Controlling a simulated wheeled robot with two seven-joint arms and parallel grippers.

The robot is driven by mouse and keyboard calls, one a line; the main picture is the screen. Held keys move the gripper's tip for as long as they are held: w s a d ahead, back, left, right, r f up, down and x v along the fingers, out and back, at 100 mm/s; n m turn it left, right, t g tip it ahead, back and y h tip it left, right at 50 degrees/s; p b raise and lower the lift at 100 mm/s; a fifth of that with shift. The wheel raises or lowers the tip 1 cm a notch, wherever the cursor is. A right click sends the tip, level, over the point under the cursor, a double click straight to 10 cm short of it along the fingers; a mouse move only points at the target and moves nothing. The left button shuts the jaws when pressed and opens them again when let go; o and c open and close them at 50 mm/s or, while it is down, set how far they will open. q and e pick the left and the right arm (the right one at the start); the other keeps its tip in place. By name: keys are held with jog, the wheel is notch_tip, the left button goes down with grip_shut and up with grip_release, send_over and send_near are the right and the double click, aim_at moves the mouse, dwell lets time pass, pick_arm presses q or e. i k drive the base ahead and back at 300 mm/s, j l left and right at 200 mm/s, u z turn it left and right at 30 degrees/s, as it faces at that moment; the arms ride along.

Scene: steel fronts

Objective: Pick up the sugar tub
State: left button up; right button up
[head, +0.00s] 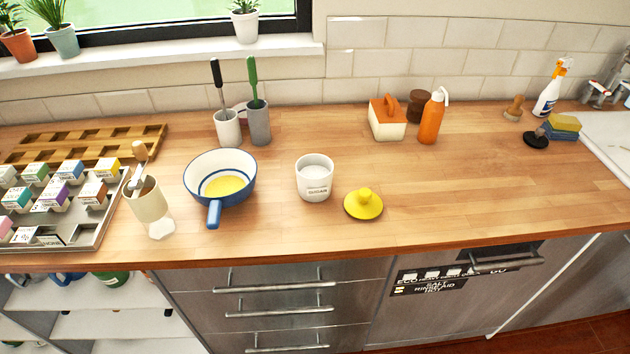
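The sugar tub (314,178) is a white round tub with dark lettering on its front, too small to read surely. It stands upright and open on the wooden worktop, near the middle of the head view, with pale contents inside. A yellow lid with a knob (363,204) lies on the worktop just right of the tub, apart from it. Neither of my grippers shows in the head view.
A blue-rimmed pan (220,180) stands left of the tub, its handle toward the front edge. A cream grinder (148,200) stands farther left beside a tray of small boxes (85,235). An orange bottle (431,118) stands behind right. The right worktop is mostly clear.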

aim_at(314, 171)
jog(key=l+u, duration=0.35)
jog(key=l, duration=0.55)
jog(key=l+u, duration=0.4)
jog(key=l, duration=0.5)
